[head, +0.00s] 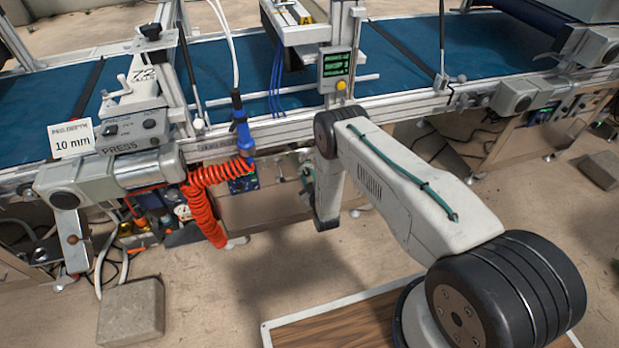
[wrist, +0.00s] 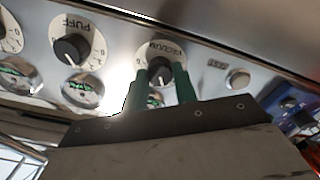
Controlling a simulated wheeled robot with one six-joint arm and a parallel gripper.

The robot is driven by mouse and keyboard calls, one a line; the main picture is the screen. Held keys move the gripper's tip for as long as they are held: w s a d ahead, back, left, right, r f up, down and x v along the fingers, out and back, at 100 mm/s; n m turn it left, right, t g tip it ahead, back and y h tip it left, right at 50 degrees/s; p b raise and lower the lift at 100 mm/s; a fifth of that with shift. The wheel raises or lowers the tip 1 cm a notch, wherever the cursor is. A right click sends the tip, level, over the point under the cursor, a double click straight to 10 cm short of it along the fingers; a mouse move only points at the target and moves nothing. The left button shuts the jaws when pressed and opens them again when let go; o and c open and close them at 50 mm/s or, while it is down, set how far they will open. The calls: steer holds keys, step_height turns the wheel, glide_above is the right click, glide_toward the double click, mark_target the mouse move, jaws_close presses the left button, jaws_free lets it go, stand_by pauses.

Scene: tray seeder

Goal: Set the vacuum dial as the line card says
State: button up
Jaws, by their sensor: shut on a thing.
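In the wrist view the vacuum dial has a round white plate (wrist: 172,49) lettered VACUUM and a dark knob (wrist: 159,70). My gripper (wrist: 160,77) has its two green fingers on either side of this knob, shut on it. The fingers cover part of the knob and scale, so I cannot read its setting. In the head view my arm hides the dial and gripper. A white card (head: 72,138) reading "PEG DEPTH 10 mm" stands at the left; I see no vacuum value on it.
A PUFF dial (wrist: 72,47) is left of the vacuum dial, with a gauge (wrist: 82,90) below it. A round button (wrist: 238,78) is to the right. The head view shows a blue belt (head: 222,66), a green-lit display (head: 336,66) and a red coiled hose (head: 200,205).

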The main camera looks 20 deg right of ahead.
stand_by(0.4)
steer(key=o, duration=1)
steer(key=shift+c, duration=0.2)
steer(key=s, duration=0.7)
steer(key=shift+s, duration=0.4)
